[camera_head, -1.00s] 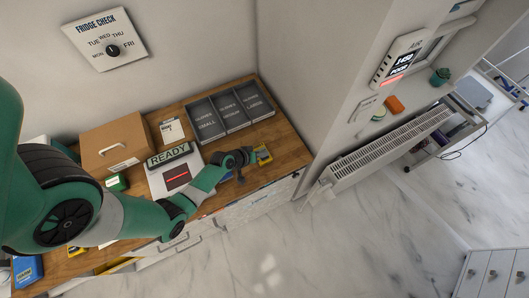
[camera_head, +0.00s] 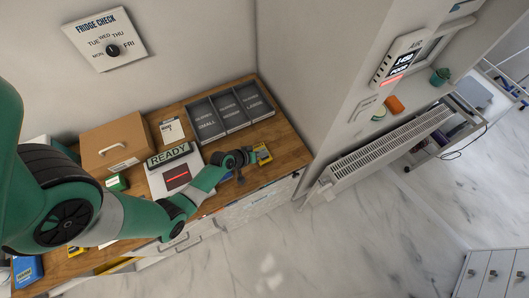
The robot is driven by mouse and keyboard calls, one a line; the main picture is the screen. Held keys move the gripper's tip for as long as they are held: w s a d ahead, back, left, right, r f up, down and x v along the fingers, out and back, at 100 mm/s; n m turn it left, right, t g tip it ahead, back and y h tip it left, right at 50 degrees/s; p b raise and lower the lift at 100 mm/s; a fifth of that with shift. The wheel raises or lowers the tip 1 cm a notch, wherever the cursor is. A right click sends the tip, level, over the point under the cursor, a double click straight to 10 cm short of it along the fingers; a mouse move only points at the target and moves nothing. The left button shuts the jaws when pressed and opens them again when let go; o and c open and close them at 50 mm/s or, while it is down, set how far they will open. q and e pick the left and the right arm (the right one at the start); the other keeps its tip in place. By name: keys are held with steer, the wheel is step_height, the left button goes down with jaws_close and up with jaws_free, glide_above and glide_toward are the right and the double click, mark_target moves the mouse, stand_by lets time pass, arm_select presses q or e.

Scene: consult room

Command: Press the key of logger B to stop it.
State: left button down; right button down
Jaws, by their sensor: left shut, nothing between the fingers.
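A small yellow device (camera_head: 262,153) with a dark face lies on the wooden counter near its right end; it looks like a logger, but I cannot read a letter on it. Another yellow thing (camera_head: 75,251), partly hidden by my arm, lies at the counter's front left. My left gripper (camera_head: 240,178) is shut and empty. It points down just left of the right-hand yellow device, near the counter's front edge, apart from it in the picture. Its height above the counter and the device's key are too small to tell. My right gripper is not in view.
A white device (camera_head: 157,178) with a READY display stands left of my gripper. Behind are grey glove trays (camera_head: 228,121), a clipboard (camera_head: 172,130) and a cardboard box (camera_head: 105,150). A wall (camera_head: 295,75) closes the counter's right side. Bare wood (camera_head: 285,150) lies right of the yellow device.

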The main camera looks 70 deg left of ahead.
mark_target(263, 158)
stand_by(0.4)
arm_select(q)
steer(key=shift+f+b, duration=0.4)
steer(key=shift+f, duration=0.05)
steer(key=shift+f+b, duration=0.45)
steer(key=shift+f, duration=0.05)
stand_by(0.5)
stand_by(0.3)
steer(key=shift+r+p, duration=0.9)
step_height(263, 158, up, 5)
steer(key=p, duration=0.5)
steer(key=shift+r, duration=0.1)
